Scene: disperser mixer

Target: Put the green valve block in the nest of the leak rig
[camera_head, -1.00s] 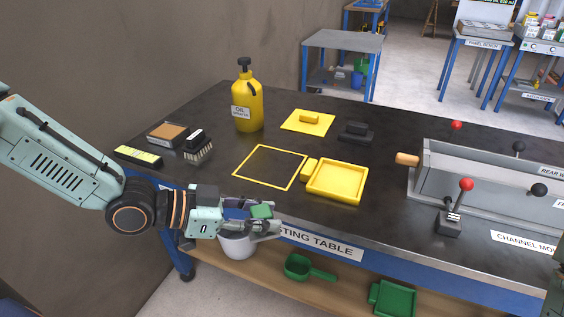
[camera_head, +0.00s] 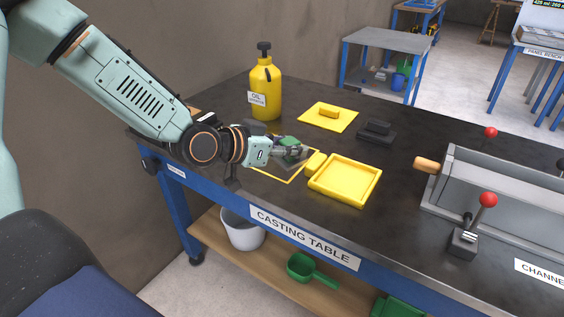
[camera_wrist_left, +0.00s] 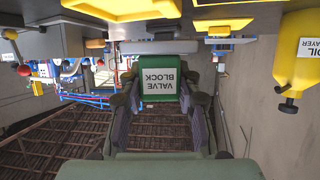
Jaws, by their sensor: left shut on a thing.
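The green valve block (camera_wrist_left: 160,82), with a white label reading VALVE BLOCK, is between the fingers of my left gripper (camera_wrist_left: 160,100). In the head view my left gripper (camera_head: 292,152) is shut on the green block (camera_head: 288,143) over the table, at the yellow outlined square (camera_head: 290,181). The gripper covers most of that square, and I cannot tell the exact height above the table. I cannot identify the leak rig or its nest in these views. My right gripper is not in view.
On the casting table (camera_head: 400,225) a yellow tray (camera_head: 345,180) lies right of the gripper. A grey channel mould (camera_head: 500,190) with red-knobbed levers fills the right side.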

